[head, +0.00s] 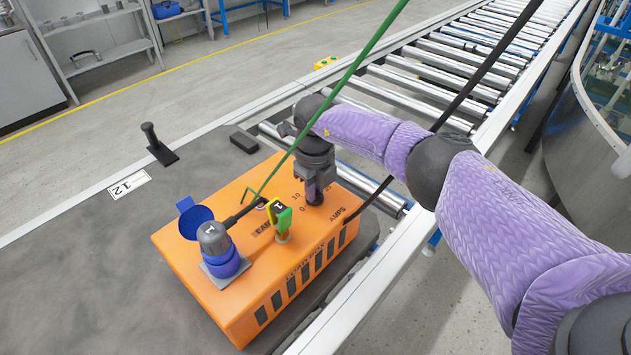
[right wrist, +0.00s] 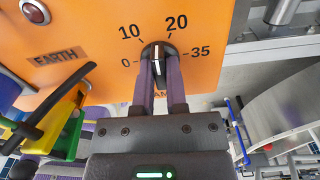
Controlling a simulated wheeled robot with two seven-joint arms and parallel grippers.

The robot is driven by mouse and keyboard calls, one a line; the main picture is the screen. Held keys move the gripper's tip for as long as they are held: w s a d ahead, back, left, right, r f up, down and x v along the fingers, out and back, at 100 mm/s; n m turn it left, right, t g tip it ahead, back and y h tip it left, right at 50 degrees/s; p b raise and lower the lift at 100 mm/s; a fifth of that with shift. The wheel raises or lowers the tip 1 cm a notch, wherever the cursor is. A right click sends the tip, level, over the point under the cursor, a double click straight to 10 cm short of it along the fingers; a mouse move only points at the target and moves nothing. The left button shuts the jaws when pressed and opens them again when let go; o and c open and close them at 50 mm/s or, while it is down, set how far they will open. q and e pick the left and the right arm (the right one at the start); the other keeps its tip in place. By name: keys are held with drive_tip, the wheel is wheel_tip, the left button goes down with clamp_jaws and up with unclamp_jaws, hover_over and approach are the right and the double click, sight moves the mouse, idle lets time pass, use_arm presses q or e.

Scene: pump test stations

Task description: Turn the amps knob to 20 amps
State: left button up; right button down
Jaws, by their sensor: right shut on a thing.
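The orange pump test box (head: 190,262) sits on the grey bench. Its AMPS knob (right wrist: 158,50) is black with a white line and shows in the right wrist view, ringed by the marks 0, 10, 20 and 35. The white line runs nearly straight up, toward the gap between 10 and 20. My right gripper (head: 315,196) points down at the box top, and in the right wrist view its two purple fingers (right wrist: 159,70) are shut on the knob from both sides. In the head view the gripper mostly hides the knob. My left gripper is not in view.
Left of the gripper on the box are a green and yellow plug (head: 280,217) and a blue-capped socket with a grey plug (head: 215,240). Green and black cables rise past my arm. A roller conveyor (head: 450,65) lies behind. A black lever (head: 158,145) stands on the bench.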

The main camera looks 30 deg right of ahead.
drive_tip(key=m+p, duration=0.1)
drive_tip(key=m, duration=0.3)
drive_tip(key=shift+r+p, duration=0.1)
drive_tip(key=shift+p, duration=0.25)
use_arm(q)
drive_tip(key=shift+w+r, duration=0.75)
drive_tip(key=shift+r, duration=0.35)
use_arm(e)
drive_tip(key=shift+m, duration=0.7)
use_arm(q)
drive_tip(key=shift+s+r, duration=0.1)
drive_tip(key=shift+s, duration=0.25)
use_arm(e)
drive_tip(key=c, duration=0.7)
unclamp_jaws()
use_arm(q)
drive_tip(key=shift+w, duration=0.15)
use_arm(e)
drive_tip(key=shift+o, duration=0.2)
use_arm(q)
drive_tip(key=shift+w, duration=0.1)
